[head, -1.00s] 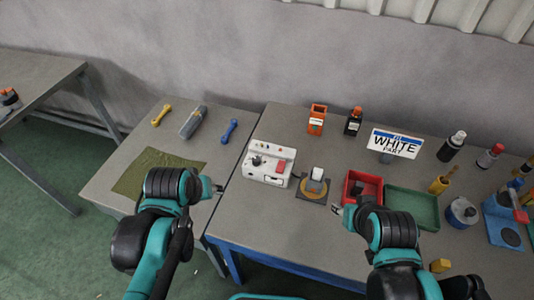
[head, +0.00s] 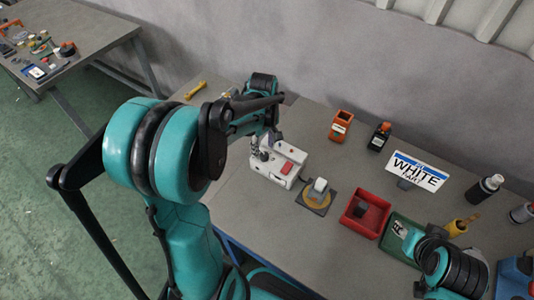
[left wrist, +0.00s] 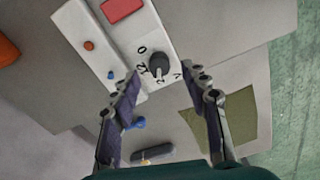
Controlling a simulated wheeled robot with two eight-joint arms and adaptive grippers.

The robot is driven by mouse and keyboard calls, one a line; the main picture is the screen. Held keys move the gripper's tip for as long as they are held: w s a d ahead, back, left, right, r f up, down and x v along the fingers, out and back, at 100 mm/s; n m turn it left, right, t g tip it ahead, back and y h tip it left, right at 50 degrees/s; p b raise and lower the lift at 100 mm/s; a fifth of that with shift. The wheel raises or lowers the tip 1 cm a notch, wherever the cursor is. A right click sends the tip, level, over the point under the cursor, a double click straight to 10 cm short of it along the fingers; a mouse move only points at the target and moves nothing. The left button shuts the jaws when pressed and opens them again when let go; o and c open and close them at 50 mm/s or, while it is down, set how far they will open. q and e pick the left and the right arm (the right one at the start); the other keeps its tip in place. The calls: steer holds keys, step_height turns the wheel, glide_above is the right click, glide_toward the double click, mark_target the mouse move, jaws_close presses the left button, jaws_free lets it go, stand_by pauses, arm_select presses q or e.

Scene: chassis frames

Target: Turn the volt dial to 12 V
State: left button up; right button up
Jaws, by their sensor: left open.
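The white power box (head: 282,171) stands on the middle table, with a red switch on top. Its dark round volt dial (left wrist: 159,64) shows in the left wrist view, with a 0 and other figures printed around it. The dial's bar points roughly toward the bottom of that view; I cannot tell its exact setting. My left gripper (head: 262,150) is over the dial end of the box. In the left wrist view the left gripper (left wrist: 165,80) is open, its fingers on either side below the dial, holding nothing. My right gripper (head: 404,236) is by the green tray; its fingers are unclear.
A square base with a round yellow disc (head: 314,201) sits right of the box. Beyond it are a red tray (head: 351,221) and a green tray (head: 391,246). Orange and black holders and a sign (head: 417,172) stand behind. A green cloth (left wrist: 240,118) lies on the side table.

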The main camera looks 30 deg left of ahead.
mark_target(264, 155)
arm_select(q)
step_height(264, 155, down, 3)
steer(key=shift+w+r+b, duration=0.1)
steer(key=shift+b, duration=0.2)
steer(key=shift+f, duration=0.45)
steer(key=shift+c, duration=0.3)
jaws_close()
steer(key=shift+m, duration=0.3)
steer(key=m, duration=1.1)
